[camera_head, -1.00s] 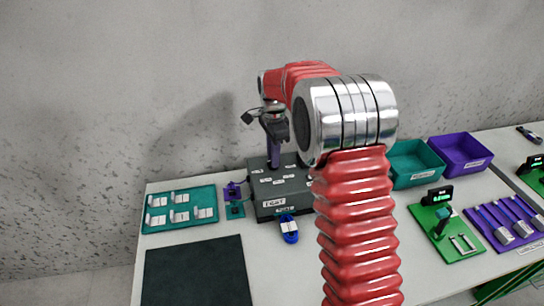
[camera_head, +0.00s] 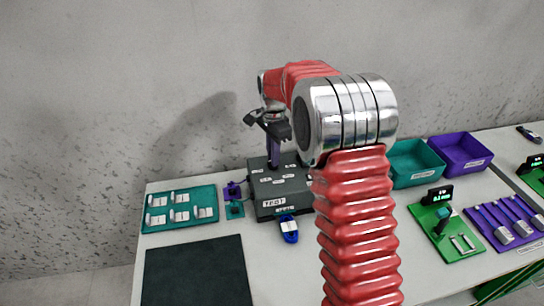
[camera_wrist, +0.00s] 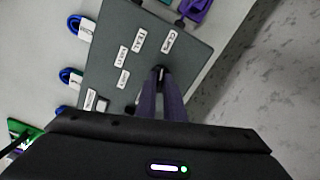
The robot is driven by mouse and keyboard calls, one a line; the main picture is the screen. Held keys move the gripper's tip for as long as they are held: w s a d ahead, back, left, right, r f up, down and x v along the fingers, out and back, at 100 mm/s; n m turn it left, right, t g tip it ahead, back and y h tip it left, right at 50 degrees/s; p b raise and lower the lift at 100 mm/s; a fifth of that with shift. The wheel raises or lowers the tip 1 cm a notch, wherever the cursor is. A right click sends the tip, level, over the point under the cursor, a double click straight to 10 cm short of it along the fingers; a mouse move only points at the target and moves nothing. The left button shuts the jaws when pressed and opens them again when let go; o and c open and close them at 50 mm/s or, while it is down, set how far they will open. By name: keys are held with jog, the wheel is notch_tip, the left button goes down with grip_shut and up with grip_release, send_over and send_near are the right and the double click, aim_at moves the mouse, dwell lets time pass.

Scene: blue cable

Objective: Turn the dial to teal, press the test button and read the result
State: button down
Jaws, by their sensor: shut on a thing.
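The dark grey test box (camera_head: 262,194) stands on the table with white labels on top and a TEST sign (camera_head: 274,202) on its front. My gripper (camera_head: 274,163) points down at the back left of the box top. In the wrist view its purple fingers (camera_wrist: 160,76) are closed around a small dark dial (camera_wrist: 160,70), mostly hidden between the tips. A label that seems to read TEAL (camera_wrist: 139,40) lies near the dial, among several others. A blue cable coil (camera_head: 289,229) lies at the front of the box. The test button and any result are not clear.
A teal board (camera_head: 208,196) with white holders and a dark mat (camera_head: 195,275) are at left. Teal (camera_head: 416,165) and purple (camera_head: 462,154) bins stand at right, behind a green board (camera_head: 449,235) with a display. A wall rises behind the table.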

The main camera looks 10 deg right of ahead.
jog(key=n, duration=0.6)
jog(key=shift+r, duration=0.1)
dwell(0.4)
jog(key=shift+w, duration=0.1)
jog(key=c, duration=1.9)
grip_release()
jog(key=shift+o, duration=0.2)
notch_tip(320, 180, up, 14)
jog(key=shift+f, duration=0.2)
jog(key=shift+n, duration=0.3)
